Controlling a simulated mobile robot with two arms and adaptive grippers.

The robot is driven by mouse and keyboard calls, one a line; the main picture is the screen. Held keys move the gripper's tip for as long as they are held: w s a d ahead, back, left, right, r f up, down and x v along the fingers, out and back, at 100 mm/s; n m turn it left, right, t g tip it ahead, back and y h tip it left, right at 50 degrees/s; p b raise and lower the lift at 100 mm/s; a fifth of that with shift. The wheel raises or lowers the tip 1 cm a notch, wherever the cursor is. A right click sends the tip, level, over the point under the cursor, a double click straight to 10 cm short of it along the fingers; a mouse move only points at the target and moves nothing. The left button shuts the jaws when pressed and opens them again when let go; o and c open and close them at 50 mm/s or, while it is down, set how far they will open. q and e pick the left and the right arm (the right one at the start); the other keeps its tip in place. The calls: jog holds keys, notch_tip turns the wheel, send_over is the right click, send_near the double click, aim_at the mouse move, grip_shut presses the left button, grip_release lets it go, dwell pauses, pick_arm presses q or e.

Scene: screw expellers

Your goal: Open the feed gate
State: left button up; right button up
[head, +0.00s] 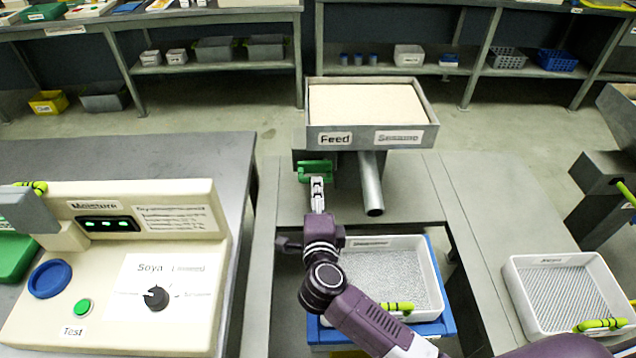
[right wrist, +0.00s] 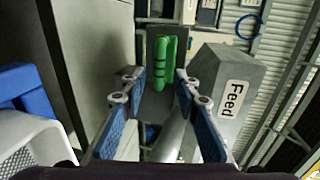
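The feed hopper (head: 358,130) is a grey box labelled "Feed", filled with pale material. The green feed gate handle (head: 315,167) sits below its left front side. My right gripper (head: 317,186) is just in front of the handle. In the right wrist view my right gripper (right wrist: 160,88) is open, its blue-padded fingers wide apart. The green handle (right wrist: 164,68) shows ahead between them, and I see no grip on it. The hopper (right wrist: 212,75) stands to the right there. My left gripper is not in view.
A grey pipe (head: 371,185) slopes down right of the handle. A white mesh tray (head: 437,285) on a blue crate (head: 441,325) stands below my right arm. A moisture tester (head: 105,275) is at the left, another white tray (head: 518,290) at the right.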

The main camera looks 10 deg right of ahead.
aim_at(315, 173)
jog(key=shift+x, duration=1.9)
jog(key=shift+s+d, duration=0.1)
jog(key=c, duration=0.8)
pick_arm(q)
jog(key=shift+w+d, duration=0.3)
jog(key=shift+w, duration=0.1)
